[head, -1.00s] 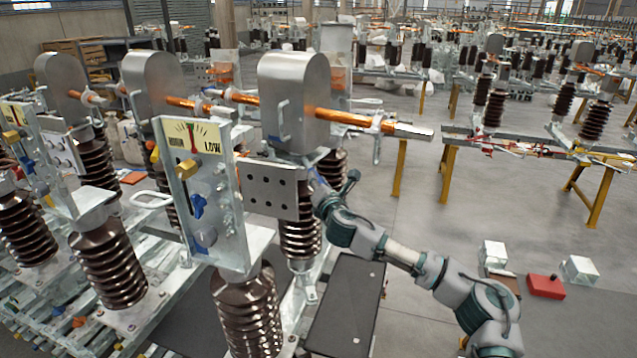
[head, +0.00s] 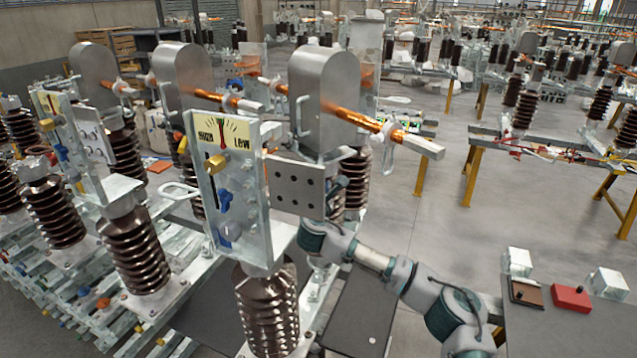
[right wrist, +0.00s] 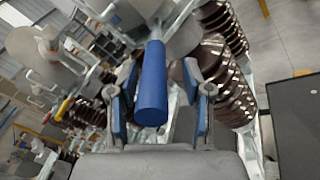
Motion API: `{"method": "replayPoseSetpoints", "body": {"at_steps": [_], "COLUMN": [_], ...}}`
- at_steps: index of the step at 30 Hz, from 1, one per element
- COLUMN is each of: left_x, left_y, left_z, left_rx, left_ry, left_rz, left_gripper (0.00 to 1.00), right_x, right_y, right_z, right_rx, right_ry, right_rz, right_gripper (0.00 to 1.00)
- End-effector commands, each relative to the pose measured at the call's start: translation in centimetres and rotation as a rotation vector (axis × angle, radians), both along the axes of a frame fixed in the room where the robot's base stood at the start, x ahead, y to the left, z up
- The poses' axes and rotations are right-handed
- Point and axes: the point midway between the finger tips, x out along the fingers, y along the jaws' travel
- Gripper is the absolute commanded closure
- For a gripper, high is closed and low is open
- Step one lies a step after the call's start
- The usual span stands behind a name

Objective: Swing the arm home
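The nearest isolator has a rounded metal housing (head: 322,95) with a copper arm (head: 362,121) through it. The arm lies roughly level and ends in a squared metal tip (head: 425,148) at the right. In front stands a clear gauge panel (head: 228,185) with a yellow dial (head: 222,130) and red needle. My right arm comes in from the right, and its gripper is mostly hidden behind a drilled steel plate (head: 295,186). In the right wrist view, my right gripper (right wrist: 158,72) is open, with a finger on each side of a blue handle (right wrist: 152,95) and gaps showing. My left gripper is not in view.
Similar isolators stand to the left on ribbed brown insulators (head: 134,250). A grey table (head: 560,325) at the right holds a red box (head: 571,298) and white blocks. Open floor (head: 420,205) lies beyond the arm.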

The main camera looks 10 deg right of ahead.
Motion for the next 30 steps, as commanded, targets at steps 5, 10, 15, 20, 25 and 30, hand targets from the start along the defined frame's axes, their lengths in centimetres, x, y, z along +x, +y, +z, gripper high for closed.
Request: {"method": "replayPoseSetpoints", "body": {"at_steps": [5,10,15,20,25,30], "left_x": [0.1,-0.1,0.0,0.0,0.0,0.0], "left_y": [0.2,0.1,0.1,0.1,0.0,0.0], "left_z": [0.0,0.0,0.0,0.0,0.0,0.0], "left_rx": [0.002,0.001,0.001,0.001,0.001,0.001], "left_ry": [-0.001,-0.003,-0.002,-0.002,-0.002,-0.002], "left_rz": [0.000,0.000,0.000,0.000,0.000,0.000], "left_gripper": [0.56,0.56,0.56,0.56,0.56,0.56], "right_x": [-0.3,-1.6,-4.9,-8.2,-10.5,-11.2], "right_y": [0.0,0.3,1.2,2.0,2.6,2.8], "right_z": [0.3,0.3,0.1,0.0,-0.1,-0.1], "right_rx": [0.000,0.001,0.002,0.000,0.001,0.001], "right_ry": [-0.004,-0.005,-0.002,0.000,0.001,0.001], "right_rz": [-0.001,0.000,0.004,0.002,0.001,0.000], "right_gripper": [0.51,0.51,0.51,0.51,0.51,0.51]}}
